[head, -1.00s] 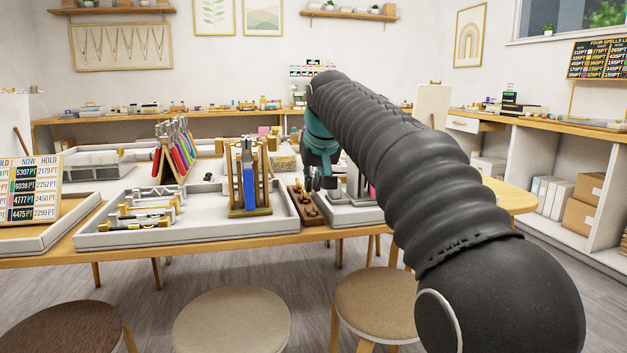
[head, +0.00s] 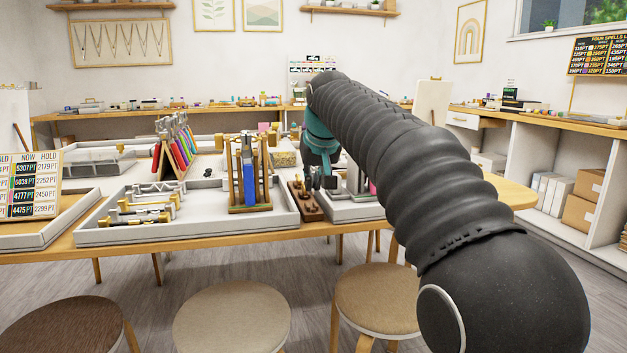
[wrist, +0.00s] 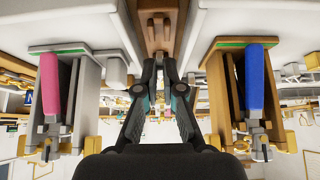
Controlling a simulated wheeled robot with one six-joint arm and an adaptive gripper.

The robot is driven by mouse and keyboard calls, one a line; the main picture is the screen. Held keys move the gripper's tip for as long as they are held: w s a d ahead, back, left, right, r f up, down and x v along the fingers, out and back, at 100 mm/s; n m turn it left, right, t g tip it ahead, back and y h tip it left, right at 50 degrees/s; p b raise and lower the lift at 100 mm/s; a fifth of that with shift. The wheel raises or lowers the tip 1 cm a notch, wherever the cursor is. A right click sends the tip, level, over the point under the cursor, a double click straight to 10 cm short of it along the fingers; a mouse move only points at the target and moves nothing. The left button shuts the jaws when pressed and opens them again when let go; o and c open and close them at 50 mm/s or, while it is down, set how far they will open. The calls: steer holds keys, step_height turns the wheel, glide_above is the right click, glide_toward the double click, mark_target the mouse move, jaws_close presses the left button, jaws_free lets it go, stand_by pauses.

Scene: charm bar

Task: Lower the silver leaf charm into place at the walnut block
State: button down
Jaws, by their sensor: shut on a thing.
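The walnut block (head: 308,205) is a narrow dark brown piece between the two grey trays in the head view. It also shows at the top middle of the wrist view (wrist: 156,20). My gripper (wrist: 160,64) is shut, with its fingertips close together just at the near end of the block in the wrist view. In the head view my gripper (head: 318,182) hangs over or beside the block. The silver leaf charm is too small or hidden between the fingertips to make out, so I cannot tell its tilt or whether it touches the block.
A wooden stand with a blue bar (wrist: 256,82) is on one side of my gripper and a grey stand with a pink bar (wrist: 50,85) on the other. A grey tray (head: 190,236) holds several metal pieces. Stools (head: 232,318) stand in front of the table.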

steer(key=shift+f, duration=1.45)
stand_by(2.5)
steer(key=c, duration=1.2)
jaws_free()
steer(key=shift+r, duration=0.1)
steer(key=p+v, duration=0.2)
steer(key=v, duration=0.4)
steer(key=v, duration=1.2)
